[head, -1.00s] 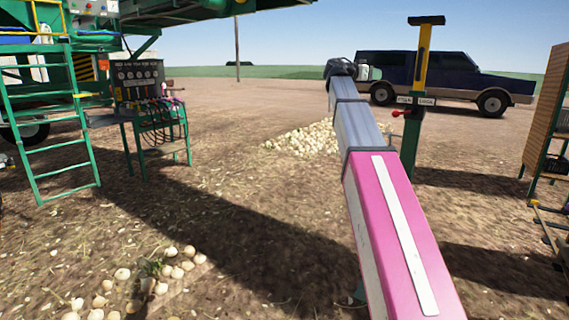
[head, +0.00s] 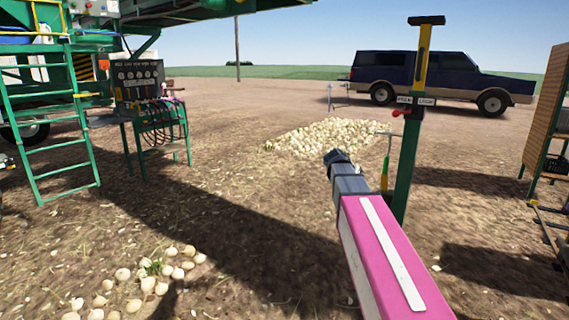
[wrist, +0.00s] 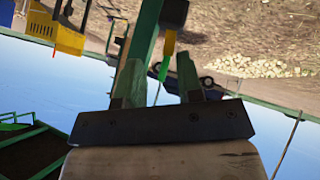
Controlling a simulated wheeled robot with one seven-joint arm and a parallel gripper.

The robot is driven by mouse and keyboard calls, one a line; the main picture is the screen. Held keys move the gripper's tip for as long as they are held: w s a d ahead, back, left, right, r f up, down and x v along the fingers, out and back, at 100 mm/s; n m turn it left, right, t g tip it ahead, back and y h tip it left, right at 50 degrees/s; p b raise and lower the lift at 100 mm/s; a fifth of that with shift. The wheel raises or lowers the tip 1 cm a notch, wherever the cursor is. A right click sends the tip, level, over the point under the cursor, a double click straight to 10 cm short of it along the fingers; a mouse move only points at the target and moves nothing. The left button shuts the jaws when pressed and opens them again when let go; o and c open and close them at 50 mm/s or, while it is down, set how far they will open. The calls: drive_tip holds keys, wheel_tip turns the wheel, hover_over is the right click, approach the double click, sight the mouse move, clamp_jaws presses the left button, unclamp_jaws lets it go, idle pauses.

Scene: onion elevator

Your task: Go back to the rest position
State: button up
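My gripper (wrist: 158,68) shows in the wrist view with its two fingers apart and nothing seen held between them. A strip of green and yellow shows in the gap, seemingly background. In the head view my pink and grey arm reaches forward from the bottom right. Its dark end is left of the green and yellow post (head: 411,130), and the fingers cannot be made out there.
A pile of onions (head: 330,138) lies ahead, with loose onions (head: 150,280) at lower left. A green ladder (head: 52,130) and a control stand (head: 145,90) are on the left. A wooden rack (head: 548,110) is at right. Open dirt lies between.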

drive_tip(key=s+a+f+n+g+y, duration=0.2)
drive_tip(key=s+a+f+y, duration=0.1)
drive_tip(key=s+f, duration=0.8)
drive_tip(key=s+a+f+n+g+y, duration=0.2)
drive_tip(key=s+a+f, duration=0.4)
drive_tip(key=s+f, duration=0.6)
wheel_tip(320, 180, down, 5)
drive_tip(key=n+y, duration=0.1)
drive_tip(key=y, duration=0.1)
drive_tip(key=shift+s+a+r+g+y, duration=0.2)
drive_tip(key=shift+s+a+g+y, duration=0.1)
drive_tip(key=shift+g, duration=0.1)
drive_tip(key=shift+d, duration=0.15)
